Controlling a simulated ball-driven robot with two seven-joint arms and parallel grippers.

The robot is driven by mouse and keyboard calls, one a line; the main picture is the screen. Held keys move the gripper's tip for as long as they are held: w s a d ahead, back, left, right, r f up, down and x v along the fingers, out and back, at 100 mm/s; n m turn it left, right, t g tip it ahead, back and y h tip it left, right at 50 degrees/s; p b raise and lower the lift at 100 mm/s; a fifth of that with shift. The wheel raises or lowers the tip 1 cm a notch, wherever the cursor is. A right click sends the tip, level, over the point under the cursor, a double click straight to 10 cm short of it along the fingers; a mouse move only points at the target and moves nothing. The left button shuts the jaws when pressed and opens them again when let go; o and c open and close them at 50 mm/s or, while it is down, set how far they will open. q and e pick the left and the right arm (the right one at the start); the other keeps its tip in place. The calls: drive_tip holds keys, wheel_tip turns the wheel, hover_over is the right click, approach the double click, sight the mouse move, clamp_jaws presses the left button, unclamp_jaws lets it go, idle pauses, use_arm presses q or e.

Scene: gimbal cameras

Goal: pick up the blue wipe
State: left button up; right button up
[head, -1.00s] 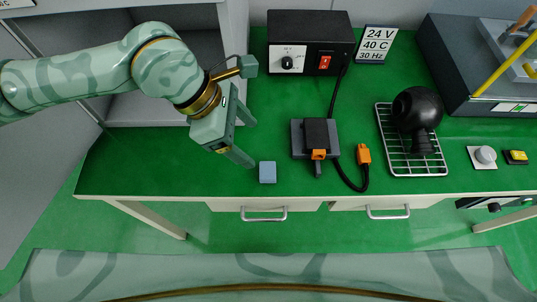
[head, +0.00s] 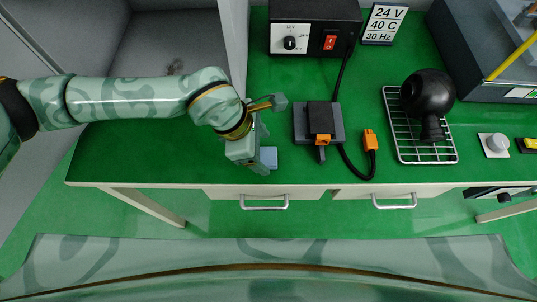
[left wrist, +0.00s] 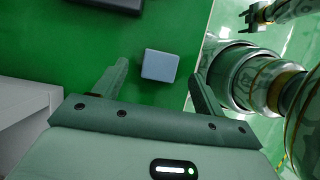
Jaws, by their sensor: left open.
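The blue wipe (head: 269,156) is a small pale blue folded block on the green bench top, close to the front edge. In the head view my left gripper (head: 262,168) is over its left part and hides some of it. In the left wrist view the wipe (left wrist: 160,65) lies in line with the gap between the two spread fingers of my left gripper (left wrist: 157,78), slightly beyond their tips. Nothing is held. A small dark gripper end, apparently my right one (left wrist: 256,15), shows far off at the top right of the left wrist view.
A black device with an orange front (head: 320,122) stands right of the wipe, with an orange connector (head: 370,140) on a black cable. A power supply (head: 312,28) stands behind. A wire rack (head: 405,152) holds a black round object (head: 428,92). The bench's left part is clear.

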sight(268, 154)
use_arm(q)
drive_tip(key=x, duration=0.2)
drive_tip(key=shift+d+f, duration=0.15)
drive_tip(key=shift+f, duration=0.15)
drive_tip(key=c, duration=1.1)
drive_tip(key=shift+c, duration=0.2)
drive_tip(key=shift+r, duration=0.1)
